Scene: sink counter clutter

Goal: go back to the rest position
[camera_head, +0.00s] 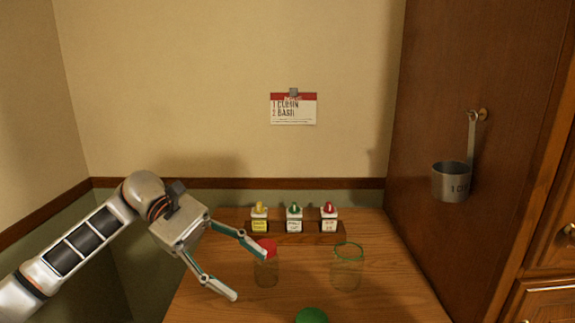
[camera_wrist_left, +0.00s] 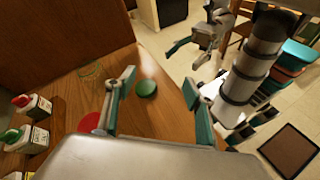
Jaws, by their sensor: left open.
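My left gripper (camera_head: 247,272) is open and empty, above the left part of the wooden counter, in front of and left of the glass jar with a red top (camera_head: 266,270). One fingertip overlaps that jar in the head view; I cannot tell whether they touch. In the left wrist view the open fingers (camera_wrist_left: 160,78) stand wide apart with nothing between them. My right gripper (camera_wrist_left: 187,52) shows small at the top of that view, away from the counter; its jaw state is unclear.
A green-rimmed glass jar (camera_head: 346,270) stands to the right. A green lid (camera_head: 311,315) lies near the front. Three shaker bottles (camera_head: 294,220) stand on a rack at the back. A measuring cup (camera_head: 452,183) hangs on the cabinet. A note (camera_head: 294,110) is on the wall.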

